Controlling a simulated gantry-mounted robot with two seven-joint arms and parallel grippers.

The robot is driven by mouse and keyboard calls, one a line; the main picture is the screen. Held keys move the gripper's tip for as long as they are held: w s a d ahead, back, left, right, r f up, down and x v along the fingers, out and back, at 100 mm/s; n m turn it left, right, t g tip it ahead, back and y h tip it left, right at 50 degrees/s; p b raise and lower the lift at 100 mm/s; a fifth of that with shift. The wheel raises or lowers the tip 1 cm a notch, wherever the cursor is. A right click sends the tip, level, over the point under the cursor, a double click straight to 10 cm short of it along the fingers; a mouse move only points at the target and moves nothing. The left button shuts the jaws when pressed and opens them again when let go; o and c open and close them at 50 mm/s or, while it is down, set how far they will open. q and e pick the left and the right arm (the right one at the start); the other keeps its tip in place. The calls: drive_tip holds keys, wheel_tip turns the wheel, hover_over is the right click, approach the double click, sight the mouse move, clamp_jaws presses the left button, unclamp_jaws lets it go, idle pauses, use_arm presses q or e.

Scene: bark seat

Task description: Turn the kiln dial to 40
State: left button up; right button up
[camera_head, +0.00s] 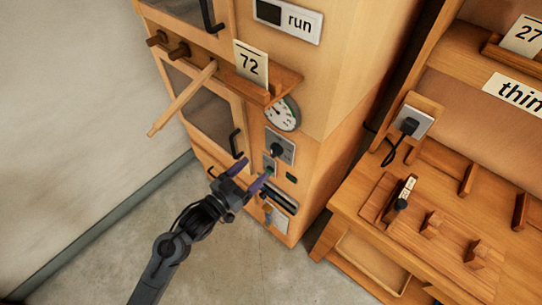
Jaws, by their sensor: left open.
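The kiln (310,95) is a tall wooden cabinet in the head view. Its front carries a round white gauge (281,114) with a dark needle. Below the gauge is a grey plate with a black dial knob (277,150). The dial's marks are too small to read. My left gripper (252,174) is open and empty, with purple fingers, just below and left of the dial. One finger overlaps the panel under the dial in the picture; I cannot tell whether it touches. My right gripper is not in view.
A wooden rod (183,98) sticks out at the left. A black door handle (236,143) is beside the gripper. A wooden bench (440,225) stands at the right. Floor in front is clear.

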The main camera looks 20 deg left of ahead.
sight(272, 153)
use_arm(q)
drive_tip(key=b+x, duration=0.1)
drive_tip(key=x, duration=0.7)
drive_tip(key=shift+w+d, duration=0.1)
drive_tip(key=shift+w, duration=0.15)
drive_tip(key=shift+c, duration=0.5)
drive_tip(key=c, duration=0.9)
